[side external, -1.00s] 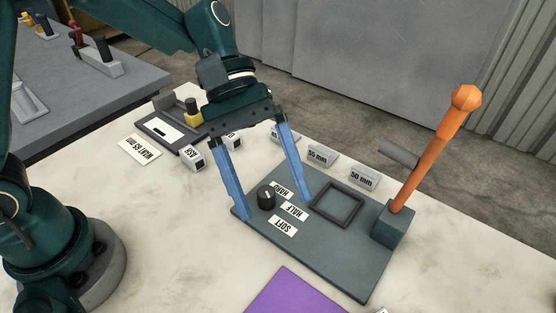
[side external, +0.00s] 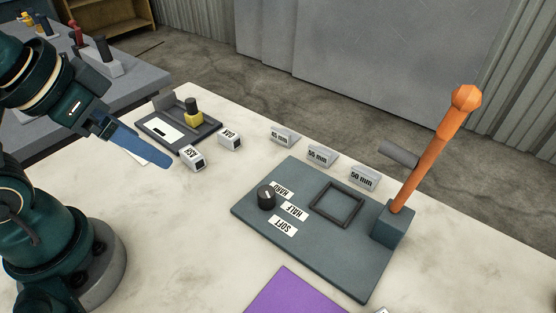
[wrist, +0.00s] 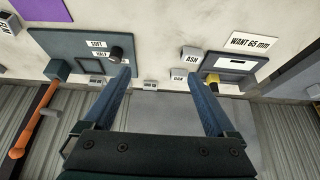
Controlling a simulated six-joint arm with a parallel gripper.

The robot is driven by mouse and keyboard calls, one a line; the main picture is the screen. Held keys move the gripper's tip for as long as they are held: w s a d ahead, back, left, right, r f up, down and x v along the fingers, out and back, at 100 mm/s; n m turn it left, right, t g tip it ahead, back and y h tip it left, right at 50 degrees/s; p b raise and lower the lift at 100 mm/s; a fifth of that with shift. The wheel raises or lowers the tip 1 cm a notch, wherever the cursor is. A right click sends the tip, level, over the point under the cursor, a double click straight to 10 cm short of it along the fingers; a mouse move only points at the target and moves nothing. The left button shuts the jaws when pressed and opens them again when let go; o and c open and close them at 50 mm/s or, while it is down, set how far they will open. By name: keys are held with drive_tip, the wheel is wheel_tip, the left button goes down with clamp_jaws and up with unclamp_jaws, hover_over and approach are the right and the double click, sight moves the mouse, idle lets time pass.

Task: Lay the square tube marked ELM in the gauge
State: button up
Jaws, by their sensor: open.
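Two small square tubes stand on the pale table, one marked ASH (side external: 193,158) and one marked OAK (side external: 230,139). Behind them is a dark tray-like device (side external: 152,121) with a white panel and a yellow block with a black top (side external: 193,113); it looks like the gauge, but I cannot be sure. My gripper (side external: 160,162) is open and empty, left of the ASH tube above the table. In the wrist view its two fingers (wrist: 160,76) are spread wide with nothing between them.
A dark plate (side external: 330,255) carries a knob (side external: 266,196), HARD, HALF and SOFT labels, a square frame (side external: 337,204) and an orange lever (side external: 434,145). Several mm-marked wedges (side external: 320,156) stand behind it. A purple sheet (side external: 295,292) lies in front. A card reads WANT 65 mm (wrist: 250,42).

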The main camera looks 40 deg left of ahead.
idle(0.3)
drive_tip(key=w+d+f+n+g+h, duration=0.1)
drive_tip(key=w+d+n+g+h, duration=0.25)
drive_tip(key=d, duration=0.65)
drive_tip(key=w+d+f+n+g+h, duration=0.2)
drive_tip(key=d+g+h, duration=0.3)
drive_tip(key=d, duration=0.5)
drive_tip(key=d+f+n+h, duration=0.1)
drive_tip(key=d+f+n, duration=0.1)
drive_tip(key=d+f, duration=0.1)
drive_tip(key=w+d+f+n+g+h, duration=0.1)
drive_tip(key=d+f+n, duration=0.2)
drive_tip(key=d+f, duration=0.1)
drive_tip(key=d+f+n+g+h, duration=0.1)
drive_tip(key=d+f+n, duration=0.1)
drive_tip(key=d+f, duration=0.1)
drive_tip(key=shift+w+d+f+n+h, duration=0.15)
drive_tip(key=shift+d+h, duration=0.05)
drive_tip(key=shift+d, duration=0.2)
drive_tip(key=shift+w+d+f+n+h, duration=0.1)
drive_tip(key=shift+w+d+f+h, duration=0.05)
drive_tip(key=shift+d, duration=0.2)
drive_tip(key=shift+d+f+g, duration=0.25)
drive_tip(key=shift+d+f, duration=0.05)
drive_tip(key=shift+f, duration=0.15)
drive_tip(key=shift+n, duration=0.3)
drive_tip(key=shift+x, duration=2.5)
